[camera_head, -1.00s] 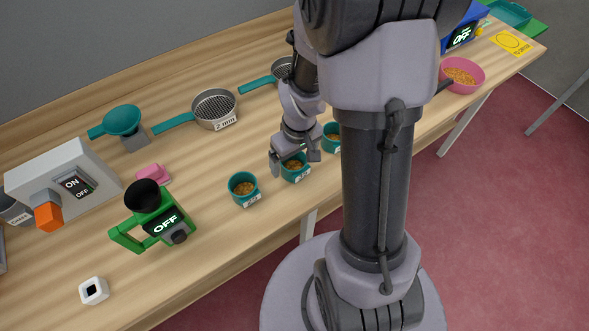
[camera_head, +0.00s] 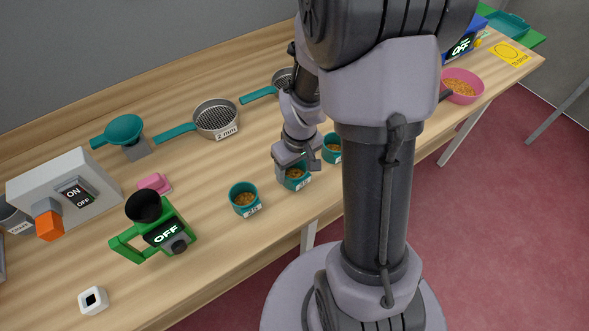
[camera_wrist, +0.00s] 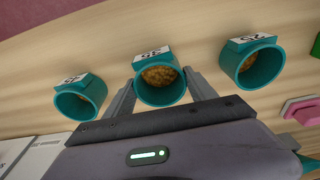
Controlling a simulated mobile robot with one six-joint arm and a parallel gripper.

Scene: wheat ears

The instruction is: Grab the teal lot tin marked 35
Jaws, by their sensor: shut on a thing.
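A teal tin with grain in it (camera_head: 297,183) stands on the table in the middle of a row of three. In the wrist view this tin (camera_wrist: 160,96) sits between the two fingers, and its white label appears to read 35. My gripper (camera_wrist: 160,90) is shut on it, one finger on each side. In the head view my gripper (camera_head: 294,164) comes down over the tin and hides part of its rim. The tin looks upright and on the tabletop.
Similar teal tins stand close by on the left (camera_head: 243,198) and right (camera_head: 332,148). A green device (camera_head: 155,228) marked OFF, a pink block (camera_head: 154,183) and a sieve (camera_head: 215,119) stand farther left. A pink bowl (camera_head: 462,97) is at the right.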

